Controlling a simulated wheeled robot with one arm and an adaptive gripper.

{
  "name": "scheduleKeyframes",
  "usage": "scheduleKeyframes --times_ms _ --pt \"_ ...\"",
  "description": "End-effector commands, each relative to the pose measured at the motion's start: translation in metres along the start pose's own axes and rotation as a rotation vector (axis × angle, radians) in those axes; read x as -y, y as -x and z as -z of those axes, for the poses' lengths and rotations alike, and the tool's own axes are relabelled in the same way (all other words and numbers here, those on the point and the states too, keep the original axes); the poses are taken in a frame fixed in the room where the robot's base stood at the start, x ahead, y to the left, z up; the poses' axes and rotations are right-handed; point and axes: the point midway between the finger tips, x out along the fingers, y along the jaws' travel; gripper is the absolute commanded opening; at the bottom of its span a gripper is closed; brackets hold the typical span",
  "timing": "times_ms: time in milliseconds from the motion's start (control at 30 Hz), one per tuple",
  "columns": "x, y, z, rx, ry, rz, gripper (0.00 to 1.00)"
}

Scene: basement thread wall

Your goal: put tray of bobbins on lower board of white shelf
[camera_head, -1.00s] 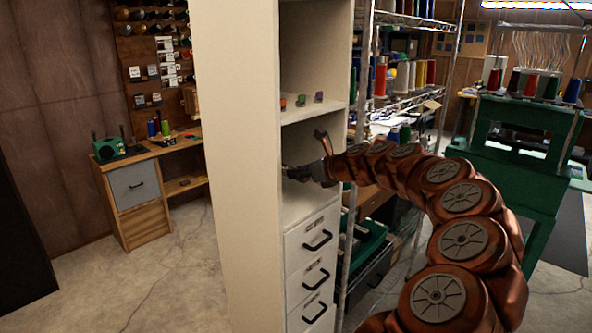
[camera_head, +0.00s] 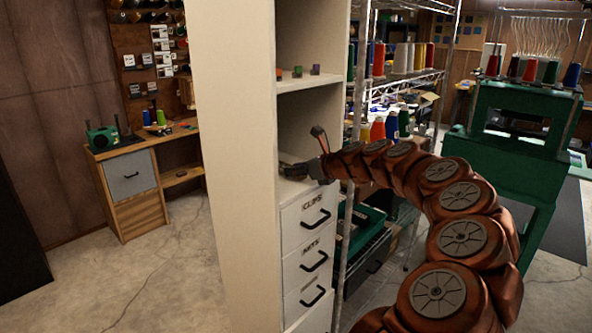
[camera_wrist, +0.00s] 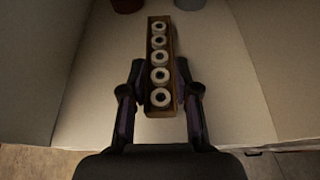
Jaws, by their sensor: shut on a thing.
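The tray of bobbins (camera_wrist: 152,96) is a narrow brown wooden tray with a row of several white bobbins, seen from above in the wrist view. My gripper (camera_wrist: 160,84) is shut on its long sides, one finger on each side. In the head view my gripper (camera_head: 300,172) reaches into the lower bay of the white shelf (camera_head: 235,150), just over its lower board (camera_head: 292,190). The shelf's side panel hides the tray there. The lower board also shows under the tray in the wrist view (camera_wrist: 90,110). I cannot tell whether the tray touches it.
Two round containers, one reddish (camera_wrist: 128,5) and one grey (camera_wrist: 190,4), stand beyond the tray's far end. Shelf walls rise left and right. The upper board (camera_head: 318,98) holds small coloured spools. Labelled drawers (camera_head: 308,257) are below. A wire rack (camera_head: 345,240) stands at right.

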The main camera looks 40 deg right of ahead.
Motion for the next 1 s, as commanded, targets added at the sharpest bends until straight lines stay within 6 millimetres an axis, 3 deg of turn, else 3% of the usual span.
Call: scheduleKeyframes --times_ms 1000 --pt "0.000 -0.004 0.010 0.000 -0.001 0.000 0.09"
